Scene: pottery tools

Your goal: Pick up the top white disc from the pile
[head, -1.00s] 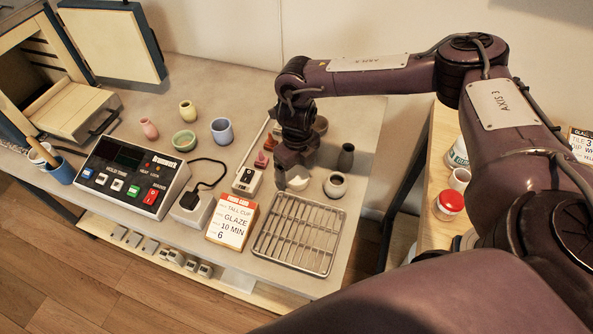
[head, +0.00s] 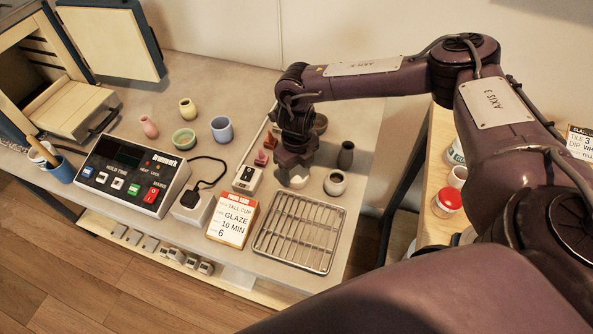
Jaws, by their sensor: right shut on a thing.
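My right gripper (head: 292,168) reaches down over the table behind the wire rack. It is shut on a white disc (head: 293,182), which shows just below the fingers. The gripper hides much of the disc and whatever lies under it, so I cannot tell how many discs are in the pile or whether the held one is clear of it. My left gripper is not in view.
A wire rack (head: 299,233) lies in front of the gripper. A white pot (head: 335,183) and a dark vase (head: 346,155) stand close on its right. A white switch box (head: 247,179), small red pieces (head: 261,158) and a glaze card (head: 232,219) are on its left.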

